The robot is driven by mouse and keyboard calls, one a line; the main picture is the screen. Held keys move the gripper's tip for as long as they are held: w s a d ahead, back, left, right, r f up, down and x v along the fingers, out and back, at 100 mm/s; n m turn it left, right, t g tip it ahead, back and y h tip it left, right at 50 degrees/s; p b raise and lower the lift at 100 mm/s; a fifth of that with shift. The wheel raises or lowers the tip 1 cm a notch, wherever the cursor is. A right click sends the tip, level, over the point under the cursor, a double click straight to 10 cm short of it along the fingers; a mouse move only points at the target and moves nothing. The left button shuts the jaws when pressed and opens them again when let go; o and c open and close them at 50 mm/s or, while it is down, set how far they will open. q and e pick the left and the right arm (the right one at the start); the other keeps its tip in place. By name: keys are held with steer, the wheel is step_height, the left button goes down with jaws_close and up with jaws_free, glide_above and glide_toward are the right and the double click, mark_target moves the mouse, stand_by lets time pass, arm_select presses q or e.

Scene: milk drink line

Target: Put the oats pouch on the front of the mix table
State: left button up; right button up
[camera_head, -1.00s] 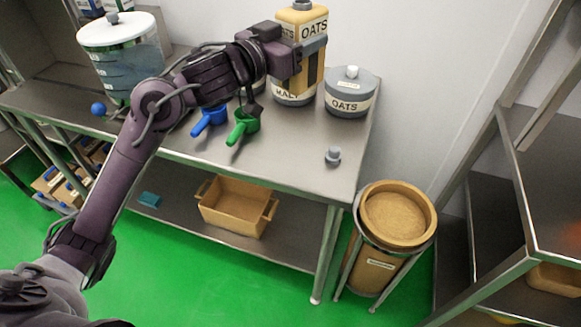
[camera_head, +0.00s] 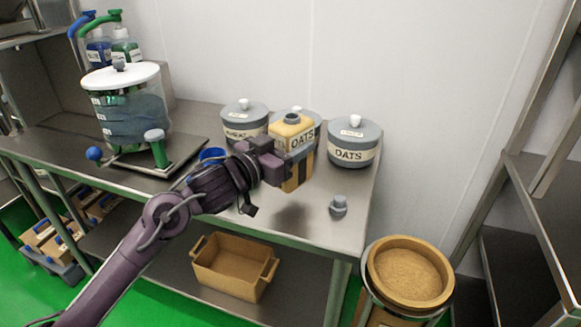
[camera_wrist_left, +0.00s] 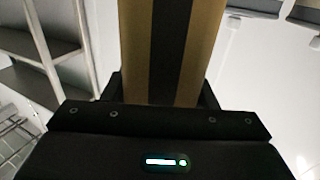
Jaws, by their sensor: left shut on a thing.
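The oats pouch (camera_head: 292,137) is tan and yellow with a dark stripe and an OATS label. My left gripper (camera_head: 287,163) is shut on it and holds it roughly upright. In the left wrist view, the pouch's striped side (camera_wrist_left: 170,50) rises between the fingers. The pouch appears to hang a little above the steel mix table (camera_head: 300,222), with a shadow on the bare top below it. It partly hides a grey-lidded canister behind it. My right gripper is not in view.
A lidded OATS canister (camera_head: 353,143) and another lidded canister (camera_head: 243,118) stand at the back. A small grey knob-like piece (camera_head: 339,206) is near the right front. A big clear tank (camera_head: 128,110) stands left. A round bin (camera_head: 408,275) is beside the table's right end.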

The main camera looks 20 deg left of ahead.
arm_select(q)
step_height(320, 180, down, 4)
steer(key=shift+f+b, duration=0.1)
steer(key=shift+b, duration=0.35)
steer(key=shift+f, duration=0.1)
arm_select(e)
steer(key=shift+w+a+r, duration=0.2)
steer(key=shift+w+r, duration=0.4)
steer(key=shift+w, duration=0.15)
arm_select(q)
steer(key=shift+f, duration=0.2)
steer(key=o, duration=1.4)
steer(key=shift+r, duration=0.1)
